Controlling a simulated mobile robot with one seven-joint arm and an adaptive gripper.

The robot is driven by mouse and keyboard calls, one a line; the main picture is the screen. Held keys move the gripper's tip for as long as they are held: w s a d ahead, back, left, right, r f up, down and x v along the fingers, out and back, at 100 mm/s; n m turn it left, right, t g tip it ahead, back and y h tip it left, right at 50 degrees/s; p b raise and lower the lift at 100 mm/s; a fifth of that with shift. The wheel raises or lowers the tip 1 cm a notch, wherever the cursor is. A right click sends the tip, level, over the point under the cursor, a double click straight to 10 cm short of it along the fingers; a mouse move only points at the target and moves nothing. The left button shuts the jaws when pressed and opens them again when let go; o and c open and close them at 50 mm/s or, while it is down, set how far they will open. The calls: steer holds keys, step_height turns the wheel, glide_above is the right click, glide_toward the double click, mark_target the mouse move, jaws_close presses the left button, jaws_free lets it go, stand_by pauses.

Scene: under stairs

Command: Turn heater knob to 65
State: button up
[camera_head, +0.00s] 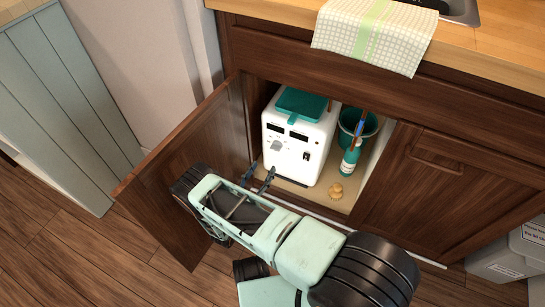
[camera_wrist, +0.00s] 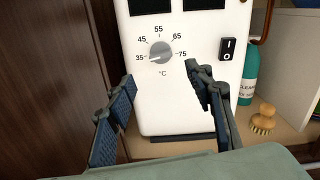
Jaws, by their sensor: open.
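The heater is a white box with a teal top (camera_head: 301,103) inside the open cabinet. The knob also shows in the head view (camera_head: 276,145). My gripper (camera_wrist: 160,77) is open and empty, its two fingers spread in front of and below the knob, apart from it. In the head view my gripper (camera_head: 261,173) is just in front of the heater's face.
A black rocker switch (camera_wrist: 231,49) is right of the dial. A teal cleaner bottle (camera_head: 349,162), a green bucket (camera_head: 370,126) and a wooden brush (camera_head: 336,191) stand right of the heater. The open cabinet door (camera_head: 190,160) is on the left, close to my arm.

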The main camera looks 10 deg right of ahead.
mark_target(276, 147)
steer(key=b+x, duration=0.2)
steer(key=x, duration=0.7)
steer(key=shift+d, duration=0.15)
steer(key=shift+c, duration=0.3)
steer(key=c, duration=1.1)
